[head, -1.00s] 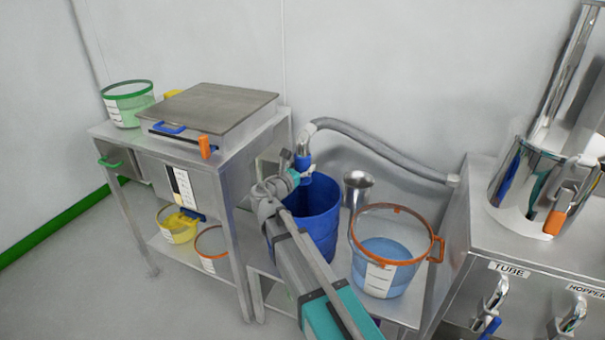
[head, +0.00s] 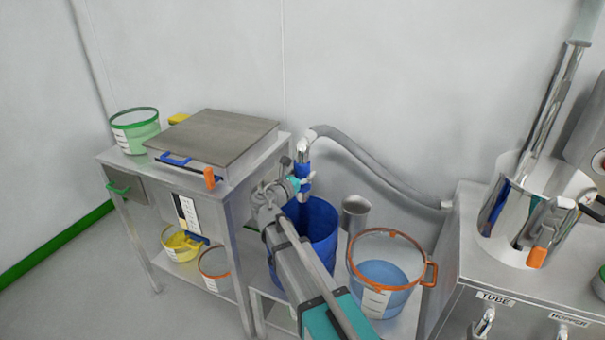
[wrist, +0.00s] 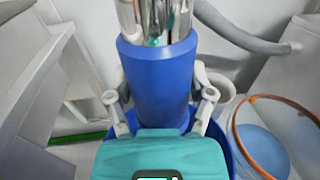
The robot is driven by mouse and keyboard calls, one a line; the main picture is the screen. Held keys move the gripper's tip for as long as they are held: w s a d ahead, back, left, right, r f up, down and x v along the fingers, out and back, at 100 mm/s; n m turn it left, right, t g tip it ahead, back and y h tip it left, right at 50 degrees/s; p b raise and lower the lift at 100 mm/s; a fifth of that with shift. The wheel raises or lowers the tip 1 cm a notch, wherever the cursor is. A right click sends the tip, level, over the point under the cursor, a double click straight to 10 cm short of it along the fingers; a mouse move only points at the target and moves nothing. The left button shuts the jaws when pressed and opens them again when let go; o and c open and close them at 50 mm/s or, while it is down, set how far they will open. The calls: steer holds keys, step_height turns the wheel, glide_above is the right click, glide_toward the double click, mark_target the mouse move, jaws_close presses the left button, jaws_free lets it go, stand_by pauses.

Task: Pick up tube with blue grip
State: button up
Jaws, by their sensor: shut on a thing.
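The tube (head: 302,152) is a short metal pipe end with a blue grip (head: 304,169), joined to a grey corrugated hose (head: 375,167). It stands upright above the blue bin (head: 318,232). My gripper (head: 304,184) is shut on the blue grip. In the wrist view the blue grip (wrist: 157,85) fills the middle, with the shiny metal pipe (wrist: 155,20) above it. The grey fingers of my gripper (wrist: 160,100) lie on both sides of it. The fingertips' contact is partly hidden behind the grip.
A clear bucket with an orange rim (head: 424,262) stands right of the bin, with a metal cup (head: 355,214) behind it. A steel table (head: 240,165) is at left. A steel cabinet (head: 470,262) with a shiny machine is at right. The wall is close behind.

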steer(key=shift+r+p, duration=0.45)
steer(key=shift+r, duration=0.3)
stand_by(0.3)
step_height(320, 180, up, 41)
steer(key=p, duration=4)
steer(key=shift+f+p, duration=0.2)
steer(key=shift+p, duration=0.15)
